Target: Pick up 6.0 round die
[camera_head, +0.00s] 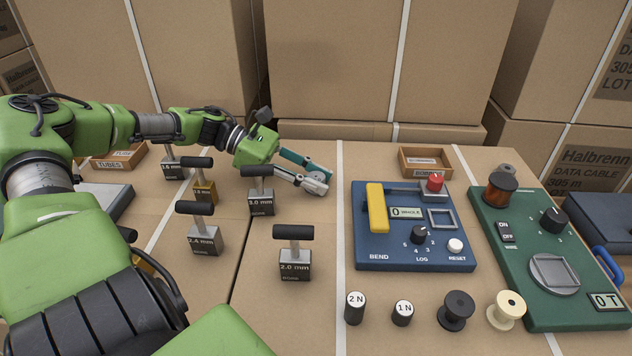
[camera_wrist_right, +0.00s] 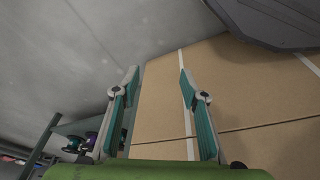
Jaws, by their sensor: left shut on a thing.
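My left gripper (camera_head: 321,180) reaches in from the left above the table, between the dies and the blue bend device. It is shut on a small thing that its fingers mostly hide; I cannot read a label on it. Several block dies with black T-handles stand upright on the left: one marked 2.0 mm (camera_head: 295,267), one marked 2.4 mm (camera_head: 205,241), a brass one (camera_head: 205,192), one marked 1.6 mm (camera_head: 172,168) and one reading 3.0 or 8.0 mm (camera_head: 262,203). No label 6.0 is legible. My right gripper (camera_wrist_right: 158,76) is open and empty in the right wrist view.
The blue bend device (camera_head: 374,257) stands in the middle, the green wire device (camera_head: 530,309) to its right. Weights marked 2 N (camera_head: 355,308) and 1 N (camera_head: 402,313), a black spool (camera_head: 456,310) and a cream spool (camera_head: 506,310) stand in front. A wooden bin (camera_head: 425,162) is behind.

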